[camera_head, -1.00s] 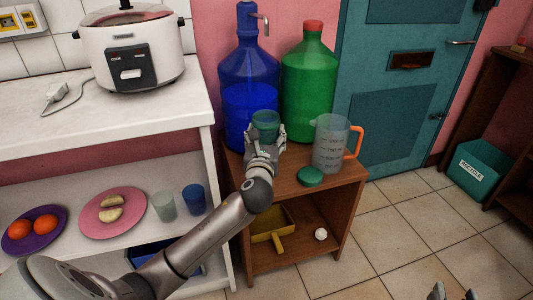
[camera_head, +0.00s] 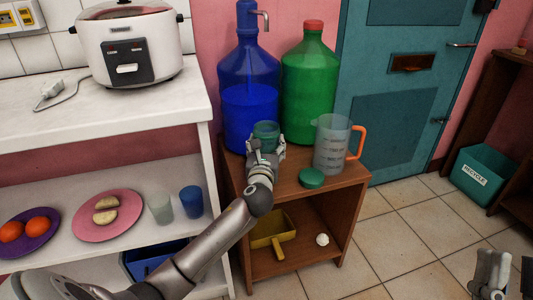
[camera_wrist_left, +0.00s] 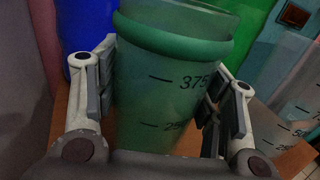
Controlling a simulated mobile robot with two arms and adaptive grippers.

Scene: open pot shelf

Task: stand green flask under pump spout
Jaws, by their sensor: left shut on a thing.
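The green flask (camera_head: 266,130) is held upright by my left gripper (camera_head: 266,150), just in front of the blue pump bottle (camera_head: 250,112). In the left wrist view the fingers close on both sides of the flask (camera_wrist_left: 165,90), which shows volume marks and looks empty. Its base is hidden. The pump spout (camera_head: 265,17) sticks out right from the bottle's top, well above the flask. I cannot tell whether the flask is directly under it or touches the cabinet top. My right gripper (camera_head: 508,275) is at the lower right, empty, its fingers apart.
The small wooden cabinet (camera_head: 345,182) also carries a green jug (camera_head: 308,95), a clear measuring jug (camera_head: 331,150) with an orange handle, and a green lid (camera_head: 311,178). They crowd the flask's right side. A white shelf (camera_head: 120,118) stands at the left.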

